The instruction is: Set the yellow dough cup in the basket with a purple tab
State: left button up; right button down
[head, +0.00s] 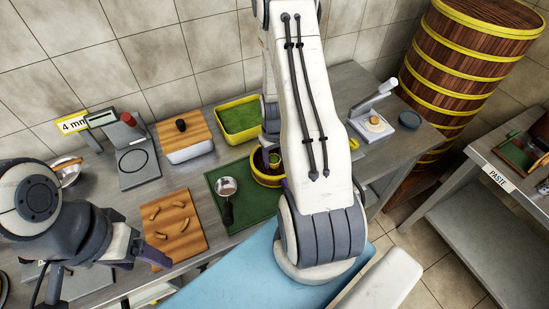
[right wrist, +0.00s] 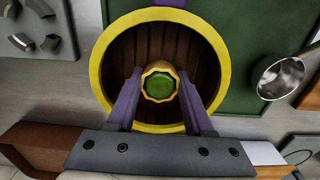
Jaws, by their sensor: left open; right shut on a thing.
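The basket (right wrist: 103,47) is a round wooden one with a yellow rim. A purple tab (right wrist: 170,3) shows at its edge at the top of the right wrist view. In the head view the basket (head: 258,178) stands on the green mat, partly hidden by my right arm. My right gripper (right wrist: 159,92) is shut on the yellow dough cup (right wrist: 148,75), a fluted cup with green filling. The cup appears over the basket's inside; whether it touches the bottom I cannot tell. My left gripper (head: 142,250) is open and empty at the lower left.
A ladle-like strainer (head: 227,188) lies on the green mat (head: 240,212) beside the basket. A board with dough pieces (head: 176,228), a scale (head: 135,155), a lidded box (head: 187,140) and a green-filled yellow tray (head: 240,118) stand around. A press (head: 372,122) stands to the right.

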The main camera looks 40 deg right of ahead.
aim_at(274, 159)
jog(key=shift+f+b, duration=0.35)
jog(key=shift+f, duration=0.1)
dwell(0.5)
jog(key=shift+c, duration=1)
grip_release()
jog(key=shift+r, duration=0.1)
notch_tip(274, 159, up, 10)
jog(key=shift+r+b, duration=0.15)
jog(key=shift+b, duration=0.65)
